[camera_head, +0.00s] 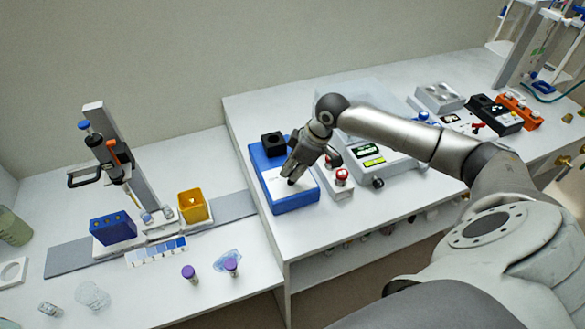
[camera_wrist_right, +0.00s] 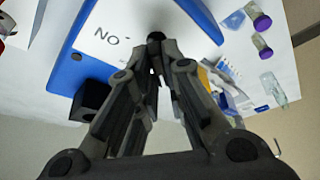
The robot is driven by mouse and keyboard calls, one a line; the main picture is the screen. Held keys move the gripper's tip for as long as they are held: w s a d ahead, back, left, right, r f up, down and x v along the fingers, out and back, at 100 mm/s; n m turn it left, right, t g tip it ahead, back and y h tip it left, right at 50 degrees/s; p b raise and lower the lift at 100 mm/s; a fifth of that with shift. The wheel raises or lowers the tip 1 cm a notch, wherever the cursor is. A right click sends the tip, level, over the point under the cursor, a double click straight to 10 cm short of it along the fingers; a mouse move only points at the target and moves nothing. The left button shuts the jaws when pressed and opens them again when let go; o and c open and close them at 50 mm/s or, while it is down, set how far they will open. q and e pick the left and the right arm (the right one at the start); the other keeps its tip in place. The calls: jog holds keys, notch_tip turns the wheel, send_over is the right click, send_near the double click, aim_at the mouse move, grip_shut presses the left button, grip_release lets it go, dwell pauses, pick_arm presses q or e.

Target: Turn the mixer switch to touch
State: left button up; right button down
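The mixer (camera_head: 296,201) is a blue box with a white top face and a black cup-like holder (camera_head: 273,142) at its back. It also fills the upper left of the right wrist view (camera_wrist_right: 72,66), with the letters "NO" on its white face. A small dark round knob, which looks like the mixer switch (camera_wrist_right: 155,37), sits on that face. My right gripper (camera_head: 292,181) points down at the mixer's front. In the wrist view its fingers close together at the knob and appear to hold it; the fingertips partly hide it. My left gripper is in neither view.
A grey box with a red button (camera_head: 342,176) stands close right of the mixer. Behind my right forearm is a white device with a green display (camera_head: 366,149). Left, on a lower table, are a pipette stand (camera_head: 129,165), a yellow container (camera_head: 193,206) and purple-capped vials (camera_head: 189,273).

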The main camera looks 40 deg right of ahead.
jog(key=shift+r+p, duration=0.2)
jog(key=shift+p, duration=0.3)
jog(key=m+p, duration=0.2)
jog(key=p, duration=0.1)
jog(key=m+h+p, duration=0.1)
jog(key=m+p, duration=0.1)
jog(key=p, duration=0.1)
jog(key=shift+a+r+m+t, duration=0.1)
jog(key=shift+a+m+t, duration=0.05)
jog(key=shift+m+t, duration=0.2)
jog(key=shift+m+h+p, duration=0.25)
jog(key=shift+h+p, duration=0.05)
jog(key=shift+p, duration=0.3)
jog(key=shift+f, duration=0.2)
jog(key=c, duration=1.5)
grip_release()
